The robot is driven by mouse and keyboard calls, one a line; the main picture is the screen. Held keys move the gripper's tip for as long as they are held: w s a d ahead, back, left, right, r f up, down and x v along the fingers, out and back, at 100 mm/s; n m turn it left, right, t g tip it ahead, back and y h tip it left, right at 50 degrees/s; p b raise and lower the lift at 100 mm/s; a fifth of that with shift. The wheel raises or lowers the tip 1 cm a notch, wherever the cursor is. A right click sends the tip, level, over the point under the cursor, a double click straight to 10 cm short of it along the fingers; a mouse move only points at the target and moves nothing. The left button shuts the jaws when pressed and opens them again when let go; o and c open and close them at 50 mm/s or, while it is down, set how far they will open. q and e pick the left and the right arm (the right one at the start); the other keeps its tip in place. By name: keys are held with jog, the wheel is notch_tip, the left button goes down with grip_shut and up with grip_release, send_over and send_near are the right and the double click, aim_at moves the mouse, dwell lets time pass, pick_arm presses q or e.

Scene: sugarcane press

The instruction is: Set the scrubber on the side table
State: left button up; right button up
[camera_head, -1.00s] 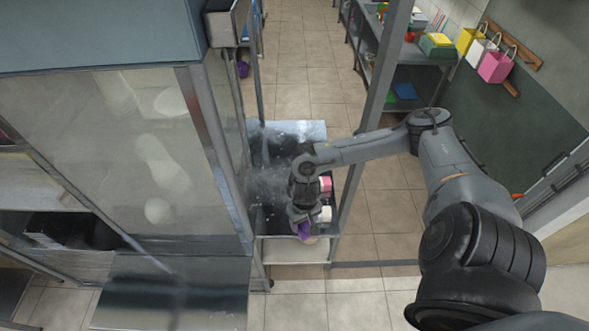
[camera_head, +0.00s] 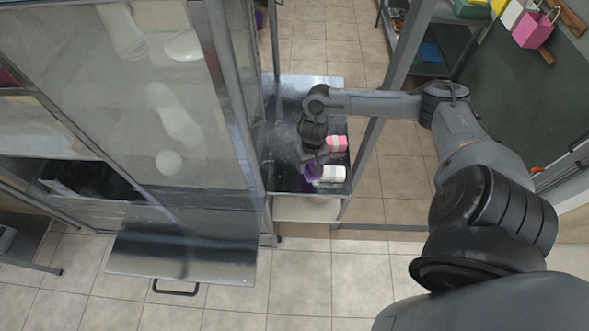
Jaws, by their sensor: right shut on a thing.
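The side table (camera_head: 278,90) is a narrow metal table with a shiny, marked top, in the upper middle of the head view. My right gripper (camera_head: 315,163) is over its near part, pointing down, shut on a small purple thing that looks like the scrubber (camera_head: 311,173). The gripper partly hides the scrubber. I cannot tell whether the scrubber touches the tabletop. My left gripper is not in view.
A pink-and-white roll (camera_head: 337,143) and a white roll (camera_head: 334,173) stand close to the right of the gripper. A glass-sided cabinet (camera_head: 130,90) is at the left, with a metal shelf (camera_head: 185,262) in front. A post (camera_head: 385,115) rises at the right.

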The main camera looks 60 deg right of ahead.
send_over(294, 177)
notch_tip(294, 177, down, 4)
jog(key=shift+r, duration=0.25)
jog(key=shift+f, duration=2)
jog(key=o, duration=1)
jog(key=shift+f, duration=0.1)
notch_tip(294, 177, up, 12)
jog(key=shift+r+p, duration=0.15)
jog(key=shift+p, duration=0.8)
